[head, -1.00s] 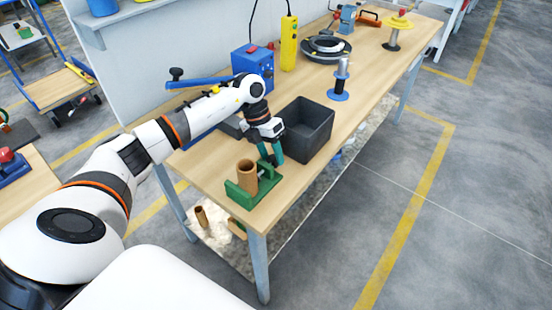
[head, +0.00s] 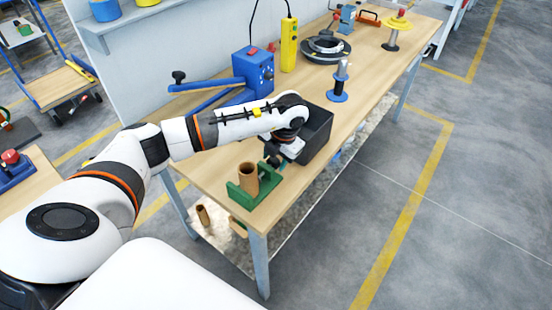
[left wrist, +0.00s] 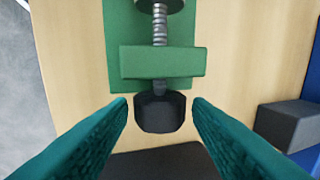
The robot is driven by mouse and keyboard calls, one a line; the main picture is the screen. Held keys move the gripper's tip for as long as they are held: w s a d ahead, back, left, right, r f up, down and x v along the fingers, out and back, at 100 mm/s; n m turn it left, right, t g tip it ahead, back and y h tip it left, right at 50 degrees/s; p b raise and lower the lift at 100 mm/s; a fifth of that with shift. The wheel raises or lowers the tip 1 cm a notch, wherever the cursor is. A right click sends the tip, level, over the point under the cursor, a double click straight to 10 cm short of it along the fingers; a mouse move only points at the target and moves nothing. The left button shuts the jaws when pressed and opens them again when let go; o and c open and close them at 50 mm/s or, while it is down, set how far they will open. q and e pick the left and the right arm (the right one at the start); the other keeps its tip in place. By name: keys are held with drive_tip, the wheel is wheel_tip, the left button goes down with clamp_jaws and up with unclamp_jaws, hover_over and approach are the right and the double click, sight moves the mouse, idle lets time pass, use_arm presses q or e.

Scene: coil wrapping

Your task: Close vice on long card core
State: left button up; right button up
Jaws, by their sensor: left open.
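The green vice (head: 262,193) stands at the near end of the bench, with the brown card core (head: 248,178) upright between its jaws. My left gripper (head: 272,161) is just beyond the vice on its handle side, partly hidden by my arm. In the left wrist view the teal fingers (left wrist: 160,104) are open, one on each side of the vice's dark knob (left wrist: 160,113), with a gap on both sides. The threaded screw (left wrist: 160,27) runs through the green end block (left wrist: 162,62). The core does not show clearly there. My right gripper is out of view.
A black bin (head: 318,132) stands close behind my left gripper. A blue machine with a lever (head: 253,72), a yellow pendant (head: 289,45), a black coil (head: 326,49) and a blue-based spindle (head: 338,92) are farther along the bench. Another brown core (head: 203,215) is on the lower shelf.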

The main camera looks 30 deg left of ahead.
use_arm(q)
drive_tip(key=shift+d+y, duration=0.1)
drive_tip(key=shift+y, duration=0.3)
drive_tip(key=shift+d+f+y+b, duration=0.15)
drive_tip(key=shift+y+b, duration=0.1)
drive_tip(key=shift+y, duration=0.35)
drive_tip(key=shift+d+f+y+b, duration=0.15)
drive_tip(key=shift+y+b, duration=0.1)
drive_tip(key=shift+y, duration=0.35)
drive_tip(key=shift+d+r+y, duration=0.1)
drive_tip(key=shift+d+y, duration=0.05)
drive_tip(key=shift+y, duration=0.45)
drive_tip(key=shift+s+a, duration=0.15)
drive_tip(key=shift+a, duration=0.05)
drive_tip(key=shift+d, duration=0.1)
drive_tip(key=shift+c, duration=0.2)
